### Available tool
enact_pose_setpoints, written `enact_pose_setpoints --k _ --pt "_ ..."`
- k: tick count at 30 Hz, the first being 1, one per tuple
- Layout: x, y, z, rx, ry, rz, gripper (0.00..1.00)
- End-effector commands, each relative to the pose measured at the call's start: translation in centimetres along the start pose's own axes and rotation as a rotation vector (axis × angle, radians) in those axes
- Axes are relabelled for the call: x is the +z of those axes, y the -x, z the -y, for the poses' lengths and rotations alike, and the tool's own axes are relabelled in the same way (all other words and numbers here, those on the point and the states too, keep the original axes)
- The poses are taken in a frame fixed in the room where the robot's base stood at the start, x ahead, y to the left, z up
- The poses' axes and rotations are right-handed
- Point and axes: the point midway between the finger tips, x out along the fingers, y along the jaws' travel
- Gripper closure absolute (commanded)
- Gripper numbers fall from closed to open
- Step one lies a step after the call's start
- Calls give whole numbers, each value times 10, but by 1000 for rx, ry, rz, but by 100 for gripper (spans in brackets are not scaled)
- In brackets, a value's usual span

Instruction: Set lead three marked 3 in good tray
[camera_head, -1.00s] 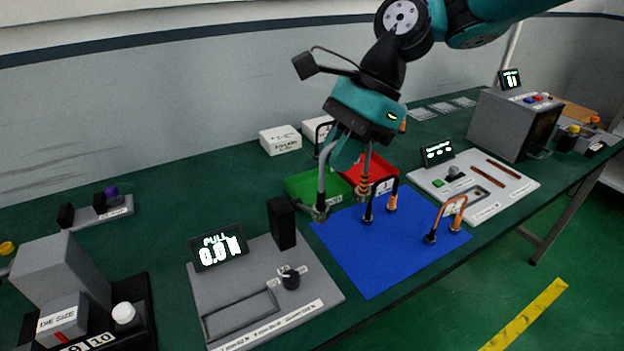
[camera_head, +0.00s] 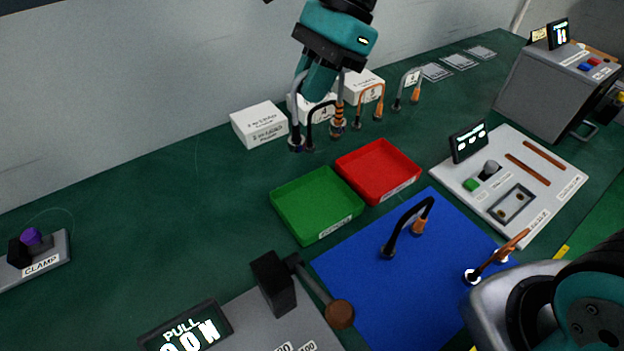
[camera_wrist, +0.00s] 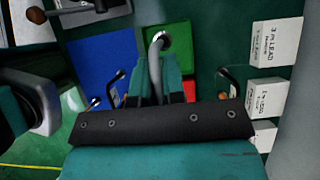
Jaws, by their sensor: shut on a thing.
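My gripper (camera_head: 318,88) is shut on a grey lead with dark and copper-striped ends (camera_head: 338,126). In the head view its legs hang down beyond the green tray's far edge; its height is hard to judge. In the wrist view the grey lead (camera_wrist: 158,45) curves between the fingers, against the green tray (camera_wrist: 181,38). No number is readable on it. The green tray (camera_head: 318,207) and the red tray (camera_head: 380,172) are empty; their front labels are too small to read.
Behind the trays are a lead tagged 4 (camera_head: 322,112), an orange lead (camera_head: 370,90), a grey lead (camera_head: 410,82) and white boxes (camera_head: 260,124). A tester board (camera_head: 520,180) stands right.

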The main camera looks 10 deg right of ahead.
Motion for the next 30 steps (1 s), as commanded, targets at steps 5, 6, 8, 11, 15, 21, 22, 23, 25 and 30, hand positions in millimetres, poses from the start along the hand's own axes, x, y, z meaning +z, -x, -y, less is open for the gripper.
enact_pose_setpoints --k 5,6,8,11,15,21,22,23,25,30 --pt "-26 -44 -2 6 -5 0 100" --pt "-32 -54 -2 6 -6 0 100" --pt "-40 -69 -2 6 -5 0 100" --pt "-54 -91 -2 5 -6 -1 100" --pt "-67 -113 -2 2 -5 -1 100" --pt "-76 -128 -1 1 -4 0 100" --pt "-78 -133 -2 2 -5 0 100" --pt "-81 -137 -2 2 -5 -1 100" --pt "-87 -147 -1 2 -6 -1 100" --pt "-94 -159 -1 -1 -3 -1 100"
